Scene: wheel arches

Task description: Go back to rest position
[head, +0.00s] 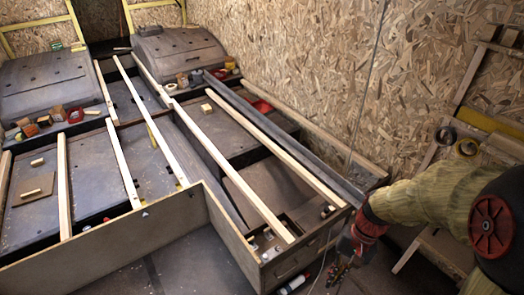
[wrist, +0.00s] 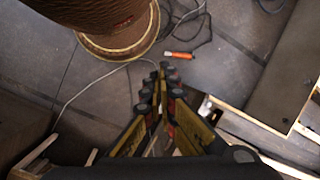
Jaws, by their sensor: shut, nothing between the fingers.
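My gripper (head: 340,270) shows at the lower right of the head view, low beside the near right corner of the wooden frame. In the wrist view my gripper (wrist: 163,72) points away over the grey floor, its two fingers together at the tips. It is shut and holds nothing. My arm comes in from the right of the head view.
A low wooden frame (head: 110,242) with slats and dark panels fills the left and middle. Two wheel arches (head: 180,52) stand at the back. A chipboard wall (head: 320,70) is behind. An orange-handled tool (wrist: 180,54) and cables lie on the floor (wrist: 225,60).

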